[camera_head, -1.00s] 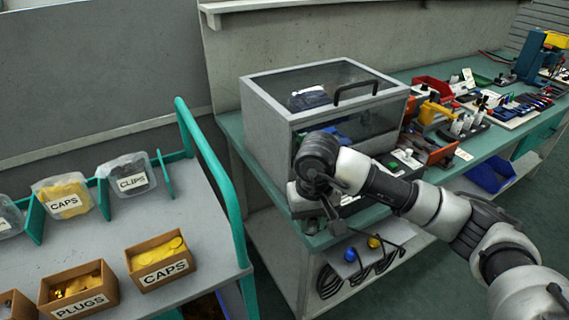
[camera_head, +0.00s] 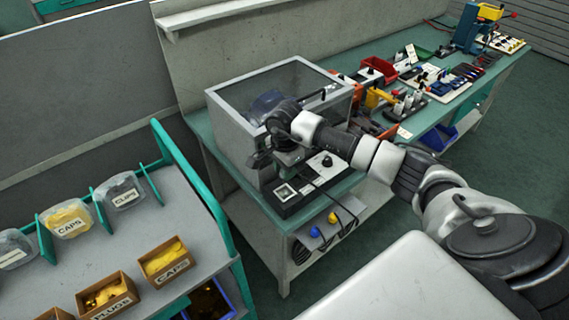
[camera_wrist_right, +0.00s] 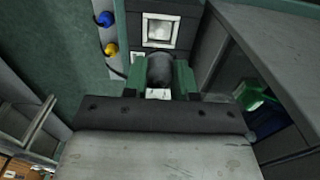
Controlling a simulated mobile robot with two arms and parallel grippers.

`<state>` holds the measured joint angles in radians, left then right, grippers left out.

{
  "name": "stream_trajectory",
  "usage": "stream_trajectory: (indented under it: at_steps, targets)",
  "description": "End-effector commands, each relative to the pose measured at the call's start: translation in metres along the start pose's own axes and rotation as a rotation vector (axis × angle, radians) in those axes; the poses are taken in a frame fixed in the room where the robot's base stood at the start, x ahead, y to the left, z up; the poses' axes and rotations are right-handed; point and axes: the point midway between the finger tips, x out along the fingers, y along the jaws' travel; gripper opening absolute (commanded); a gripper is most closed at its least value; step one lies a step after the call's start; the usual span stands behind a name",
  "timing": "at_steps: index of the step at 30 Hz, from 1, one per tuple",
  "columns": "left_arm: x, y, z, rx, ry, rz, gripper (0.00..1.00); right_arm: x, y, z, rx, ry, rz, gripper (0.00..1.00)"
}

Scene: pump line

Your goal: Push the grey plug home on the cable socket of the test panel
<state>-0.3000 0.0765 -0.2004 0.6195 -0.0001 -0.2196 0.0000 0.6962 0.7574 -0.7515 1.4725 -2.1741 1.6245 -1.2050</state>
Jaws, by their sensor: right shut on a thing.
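The test panel (camera_head: 297,203) is a dark box with a pale square window and a black knob, at the front corner of the bench. It also shows in the right wrist view (camera_wrist_right: 182,42). My right gripper (camera_head: 287,160) is low over the panel. In the right wrist view its green fingers (camera_wrist_right: 160,78) are shut on a dark grey round plug (camera_wrist_right: 159,68), just beside the pale window. The plug's far end and the cable socket are hidden, so I cannot tell how far in it sits. My left gripper is not in view.
A clear-lidded grey case (camera_head: 232,125) stands right behind the panel. A grey cart (camera_head: 150,222) with bins of caps and plugs stands at the left.

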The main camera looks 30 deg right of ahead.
Motion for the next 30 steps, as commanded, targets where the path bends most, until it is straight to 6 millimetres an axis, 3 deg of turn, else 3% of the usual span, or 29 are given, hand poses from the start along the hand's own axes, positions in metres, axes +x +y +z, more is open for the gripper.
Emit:
stream_trajectory:
  at_steps: [15,30]
  targets:
    - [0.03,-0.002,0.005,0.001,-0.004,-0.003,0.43,0.045,0.0,0.0,-0.003,0.0,-0.001,0.03]
    - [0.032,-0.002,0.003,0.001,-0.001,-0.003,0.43,0.047,0.0,0.001,-0.003,0.0,0.0,0.03]
